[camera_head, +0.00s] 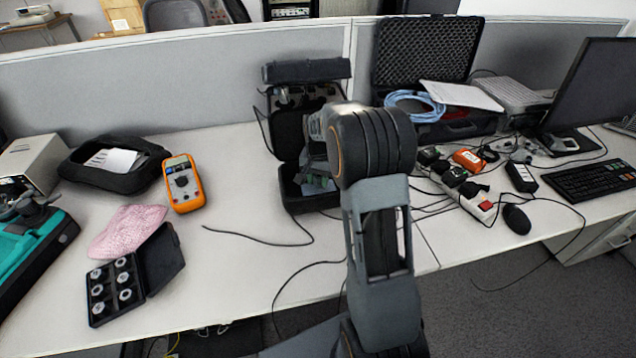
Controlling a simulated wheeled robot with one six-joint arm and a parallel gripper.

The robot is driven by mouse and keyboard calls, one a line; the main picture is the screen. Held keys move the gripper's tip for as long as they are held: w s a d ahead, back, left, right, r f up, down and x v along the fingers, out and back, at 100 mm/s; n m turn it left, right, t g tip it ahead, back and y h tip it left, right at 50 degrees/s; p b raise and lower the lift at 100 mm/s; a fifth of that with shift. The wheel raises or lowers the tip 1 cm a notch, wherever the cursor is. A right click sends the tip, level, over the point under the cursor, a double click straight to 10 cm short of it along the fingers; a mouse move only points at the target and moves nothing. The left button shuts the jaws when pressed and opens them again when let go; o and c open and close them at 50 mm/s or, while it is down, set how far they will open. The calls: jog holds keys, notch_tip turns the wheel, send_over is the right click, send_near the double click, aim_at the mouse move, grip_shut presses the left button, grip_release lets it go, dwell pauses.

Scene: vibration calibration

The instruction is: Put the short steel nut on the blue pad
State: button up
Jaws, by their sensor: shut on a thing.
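My arm rises from the bottom right of centre, and its thick dark elbow blocks the view behind it. A light grey part of my arm shows just left of the elbow. My gripper's fingertips are hidden, and so is anything between them. I cannot make out the short steel nut or a blue pad anywhere in this view. A small black case (139,303) lies open at the front left, with several round silver pieces (124,279) in its slots; I cannot tell whether any is a nut.
An open black tool case (305,72) stands behind my arm. An orange multimeter (183,183), a pink cloth (127,231) and a black pouch (117,178) lie left. Power strips (480,206), cables and a keyboard (590,181) crowd the right. The desk's (235,265) front centre is mostly clear.

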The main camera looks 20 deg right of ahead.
jog(key=shift+f, duration=0.8)
jog(key=shift+f, duration=0.2)
jog(key=o, duration=1)
